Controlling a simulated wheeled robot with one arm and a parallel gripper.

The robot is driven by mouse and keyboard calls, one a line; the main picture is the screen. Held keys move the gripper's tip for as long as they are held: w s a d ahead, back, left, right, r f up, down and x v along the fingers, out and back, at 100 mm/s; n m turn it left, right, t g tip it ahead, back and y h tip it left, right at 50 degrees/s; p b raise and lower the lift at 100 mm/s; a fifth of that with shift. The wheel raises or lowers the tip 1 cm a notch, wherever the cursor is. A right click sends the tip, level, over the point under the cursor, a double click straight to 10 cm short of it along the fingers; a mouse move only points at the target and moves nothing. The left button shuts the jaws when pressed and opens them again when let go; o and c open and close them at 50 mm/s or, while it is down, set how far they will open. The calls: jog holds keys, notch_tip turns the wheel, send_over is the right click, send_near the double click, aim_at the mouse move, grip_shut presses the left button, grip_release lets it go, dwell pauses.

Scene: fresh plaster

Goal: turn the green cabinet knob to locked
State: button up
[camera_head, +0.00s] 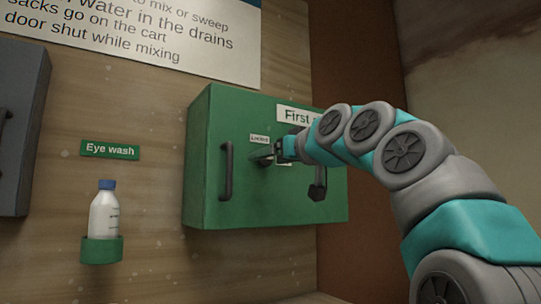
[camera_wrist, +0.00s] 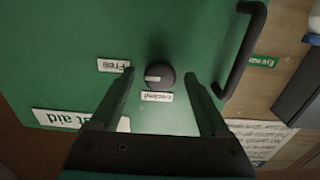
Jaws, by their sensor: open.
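The green cabinet (camera_head: 215,190) is on the wooden wall, its door shut. Its round dark knob (camera_wrist: 161,70) shows in the wrist view, with a white mark pointing left, toward the "Free" label (camera_wrist: 114,66). The "Locked" label (camera_wrist: 157,97) is just below the knob there, upside down; it also shows in the head view (camera_head: 259,139). My gripper (camera_wrist: 159,76) is open, with one finger on each side of the knob and visible gaps between. In the head view my gripper (camera_head: 266,156) is at the cabinet front and mostly covers the knob.
A dark bar handle (camera_head: 226,171) stands out from the door, left of my gripper in the head view. An eye wash bottle (camera_head: 104,212) sits in a green holder (camera_head: 101,250) further left. A grey cabinet (camera_head: 18,130) is at the far left.

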jog(key=shift+w+a, duration=0.1)
jog(key=shift+w, duration=0.05)
jog(key=shift+c, duration=0.4)
grip_shut()
dwell(0.5)
